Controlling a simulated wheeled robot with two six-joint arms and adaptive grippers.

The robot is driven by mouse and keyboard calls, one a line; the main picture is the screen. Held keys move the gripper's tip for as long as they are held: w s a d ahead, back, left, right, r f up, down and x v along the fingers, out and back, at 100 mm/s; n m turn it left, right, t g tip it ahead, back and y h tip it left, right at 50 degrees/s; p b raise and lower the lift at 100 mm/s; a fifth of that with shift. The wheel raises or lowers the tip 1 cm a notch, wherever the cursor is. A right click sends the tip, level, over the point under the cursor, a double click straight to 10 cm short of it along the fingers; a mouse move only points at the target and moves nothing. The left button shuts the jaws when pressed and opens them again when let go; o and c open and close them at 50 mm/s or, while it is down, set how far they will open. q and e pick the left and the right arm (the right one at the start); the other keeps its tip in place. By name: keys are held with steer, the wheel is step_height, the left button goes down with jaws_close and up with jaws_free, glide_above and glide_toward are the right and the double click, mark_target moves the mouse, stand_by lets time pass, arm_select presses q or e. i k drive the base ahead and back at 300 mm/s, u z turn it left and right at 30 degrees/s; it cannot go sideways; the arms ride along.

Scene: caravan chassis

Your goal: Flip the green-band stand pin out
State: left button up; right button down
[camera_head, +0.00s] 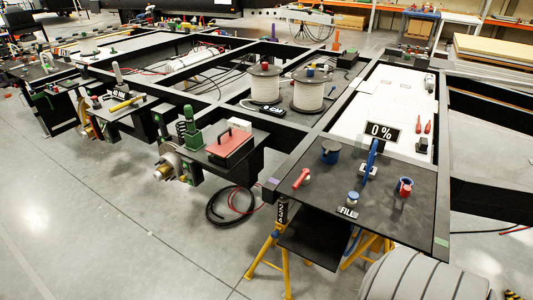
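A small green band (442,241) marks the near right corner of the dark chassis frame. Yellow stand legs show beneath the near end: one stand (268,264) at the left and another (357,252) further right, partly hidden behind the dark panel and the grey ribbed drum. A purple band (270,183) marks the frame's near left corner. I cannot make out a stand pin or its position; the area under the green-band corner is largely hidden. Neither of my grippers is in view.
The black deck carries a red-handled valve (301,178), a blue lever (371,158), a blue knob (352,198) and a red part (404,187). Floor at lower left is clear; hose coils (228,207) lie left of the stand.

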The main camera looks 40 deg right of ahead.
mark_target(275, 235)
steer(key=z, duration=0.3)
steer(key=i, duration=1)
steer(key=z, duration=1.2)
steer(key=i, duration=0.8)
steer(key=z, duration=0.55)
